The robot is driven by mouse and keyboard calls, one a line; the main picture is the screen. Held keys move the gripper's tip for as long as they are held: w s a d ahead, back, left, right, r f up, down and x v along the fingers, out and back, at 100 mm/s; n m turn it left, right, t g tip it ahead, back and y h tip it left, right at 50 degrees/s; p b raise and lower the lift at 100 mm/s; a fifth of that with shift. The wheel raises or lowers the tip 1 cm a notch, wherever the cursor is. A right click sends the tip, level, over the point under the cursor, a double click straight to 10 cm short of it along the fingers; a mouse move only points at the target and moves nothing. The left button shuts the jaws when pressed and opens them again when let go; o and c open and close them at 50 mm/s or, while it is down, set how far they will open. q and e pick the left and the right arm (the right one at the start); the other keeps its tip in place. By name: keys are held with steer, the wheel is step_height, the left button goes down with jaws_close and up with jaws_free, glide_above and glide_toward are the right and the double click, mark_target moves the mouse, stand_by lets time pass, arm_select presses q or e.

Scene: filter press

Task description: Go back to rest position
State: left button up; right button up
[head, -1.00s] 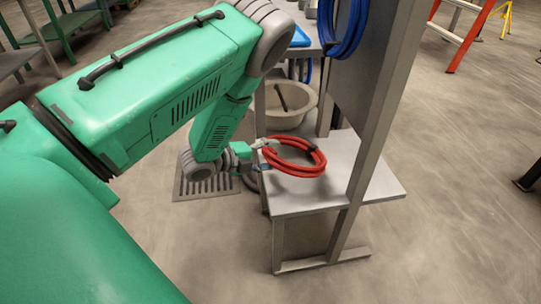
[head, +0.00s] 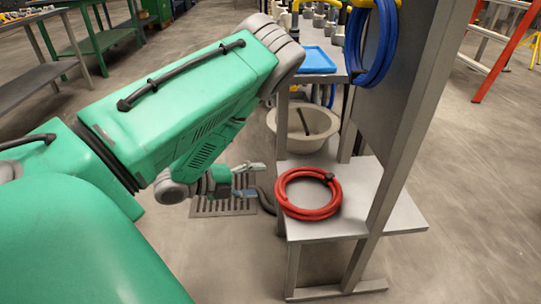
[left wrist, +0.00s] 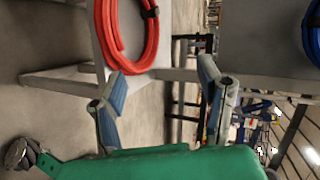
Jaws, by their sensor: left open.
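My left gripper (head: 250,179) is open and empty in the head view. It is to the left of the grey stand's low shelf, apart from the red hose coil. The red hose coil (head: 282,196) lies flat on the low shelf (head: 400,217), with a black tie at its right side. In the left wrist view, the open fingers of the left gripper (left wrist: 160,97) show with nothing between them, and part of the red coil (left wrist: 108,40) is at the top. My right gripper is not in view.
A blue hose (head: 383,60) hangs on the stand's upright panel. A beige basin (head: 322,143) with a dark stick stands behind the shelf. A blue tray (head: 315,59) is on a table at the back. A floor drain (head: 215,208) lies below the gripper. An orange ladder (head: 497,60) stands right.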

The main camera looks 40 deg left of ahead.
arm_select(q)
steer(key=s+d+f+n+g+y, duration=0.4)
steer(key=s+d+f+n+g, duration=0.15)
steer(key=f+n, duration=0.55)
steer(key=s+d+f+n+g, duration=0.4)
steer(key=s+d+n+g, duration=0.4)
steer(key=s, duration=0.5)
step_height(320, 180, up, 17)
steer(key=s+d+n+p, duration=0.1)
steer(key=p, duration=1.6)
steer(key=shift+s+d+n+t+y, duration=0.2)
steer(key=shift+d+n+t+y, duration=0.1)
steer(key=shift+t+y, duration=0.15)
steer(key=shift+w, duration=0.1)
